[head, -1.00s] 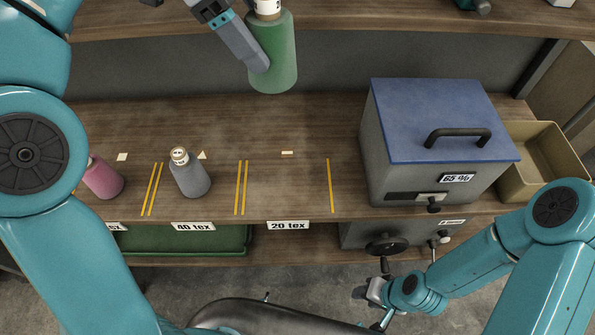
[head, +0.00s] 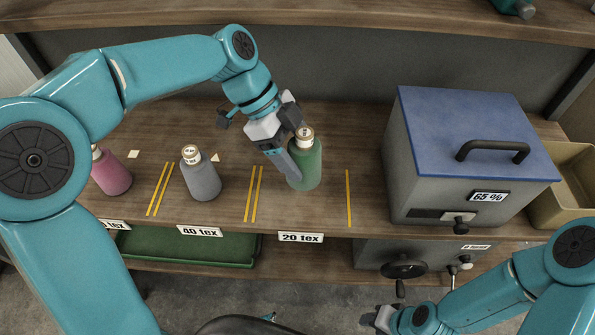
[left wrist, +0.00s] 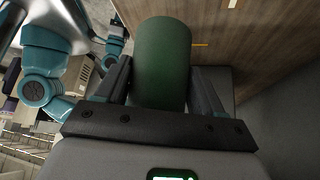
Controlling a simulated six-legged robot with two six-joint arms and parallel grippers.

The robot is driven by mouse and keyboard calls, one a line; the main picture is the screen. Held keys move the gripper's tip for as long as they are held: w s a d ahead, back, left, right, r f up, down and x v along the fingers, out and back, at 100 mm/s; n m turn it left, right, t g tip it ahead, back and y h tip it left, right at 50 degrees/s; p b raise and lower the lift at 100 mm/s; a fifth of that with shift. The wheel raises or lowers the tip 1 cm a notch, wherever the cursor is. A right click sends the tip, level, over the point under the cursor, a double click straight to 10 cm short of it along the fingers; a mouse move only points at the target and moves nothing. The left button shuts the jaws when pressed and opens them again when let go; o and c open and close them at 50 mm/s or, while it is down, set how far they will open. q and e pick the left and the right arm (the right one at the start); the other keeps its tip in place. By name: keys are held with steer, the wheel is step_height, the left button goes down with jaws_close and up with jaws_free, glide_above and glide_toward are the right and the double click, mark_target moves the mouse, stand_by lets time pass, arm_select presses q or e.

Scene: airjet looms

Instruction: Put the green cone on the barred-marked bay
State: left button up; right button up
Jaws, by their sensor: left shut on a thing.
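The green cone (head: 310,168) is upright at the 20 tex bay (head: 325,212), between its yellow lines. I cannot tell whether its base touches the shelf. My left gripper (head: 294,160) is shut on the cone from behind and the left; the left wrist view shows the cone (left wrist: 162,62) between both fingers. The bay's bar mark, seen one second ago, is hidden in the head view by the gripper and cone. My right gripper (head: 378,319) is low at the front, away from the cone; its jaws are unclear.
A grey cone (head: 201,178) stands in the triangle-marked 40 tex bay and a pink cone (head: 111,173) in the square-marked bay further left. A grey box with a blue lid (head: 465,125) stands right of the 20 tex bay. An upper shelf (head: 300,22) crosses above.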

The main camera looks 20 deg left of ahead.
arm_select(q)
step_height(320, 180, down, 6)
steer(key=shift+r, duration=0.2)
steer(key=shift+f+b, duration=0.25)
steer(key=shift+b, duration=0.1)
steer(key=o, duration=1.2)
steer(key=shift+r, duration=0.1)
